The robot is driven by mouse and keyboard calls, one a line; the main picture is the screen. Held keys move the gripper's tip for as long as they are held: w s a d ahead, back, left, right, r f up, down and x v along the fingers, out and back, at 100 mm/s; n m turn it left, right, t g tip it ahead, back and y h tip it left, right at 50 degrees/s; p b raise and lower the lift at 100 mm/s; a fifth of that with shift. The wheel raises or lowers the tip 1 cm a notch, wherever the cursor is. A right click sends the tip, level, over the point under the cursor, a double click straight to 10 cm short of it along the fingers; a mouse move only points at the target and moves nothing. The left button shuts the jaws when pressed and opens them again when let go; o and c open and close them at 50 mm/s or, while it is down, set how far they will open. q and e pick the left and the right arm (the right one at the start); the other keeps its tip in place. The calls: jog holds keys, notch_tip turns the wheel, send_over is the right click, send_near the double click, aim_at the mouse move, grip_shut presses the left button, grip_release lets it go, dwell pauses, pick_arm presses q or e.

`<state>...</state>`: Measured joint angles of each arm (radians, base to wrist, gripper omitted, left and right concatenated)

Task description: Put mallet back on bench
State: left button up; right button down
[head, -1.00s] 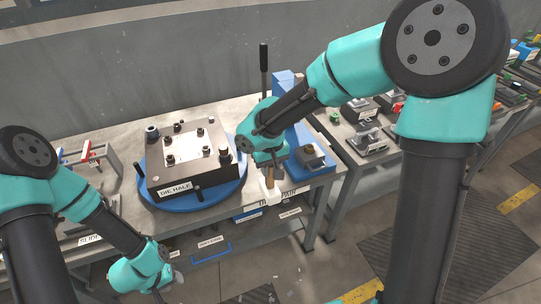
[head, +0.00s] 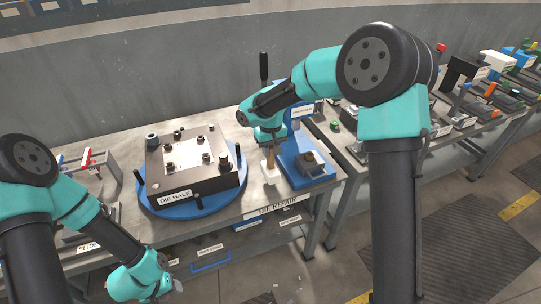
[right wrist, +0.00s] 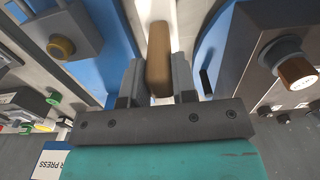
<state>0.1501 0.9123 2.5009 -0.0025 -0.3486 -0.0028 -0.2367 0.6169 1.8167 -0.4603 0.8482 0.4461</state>
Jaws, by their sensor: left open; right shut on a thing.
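The mallet has a brown wooden handle (head: 270,158) and a pale head (head: 271,175). It is upright, head down, over the bench top (head: 252,200) between the blue turntable and the blue press. I cannot tell if its head touches the bench. My right gripper (head: 269,145) is shut on the handle; the right wrist view shows the brown handle (right wrist: 159,55) between its two fingers (right wrist: 158,78). My left gripper (head: 168,291) is open and empty, low in front of the bench; its fingers are barely visible.
A die half (head: 190,165) with bolts sits on the blue turntable (head: 228,197), left of the mallet. The blue press (head: 310,180) stands close on the right. The bench's front edge carries a label (head: 278,205). A second bench with several fixtures lies further right.

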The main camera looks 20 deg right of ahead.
jog(key=shift+w+d+f, duration=0.1)
jog(key=shift+w+f, duration=0.05)
jog(key=shift+w, duration=0.3)
jog(key=shift+f, duration=1.75)
jog(key=c, duration=0.9)
grip_release()
notch_tip(320, 180, up, 12)
jog(key=shift+r, duration=0.1)
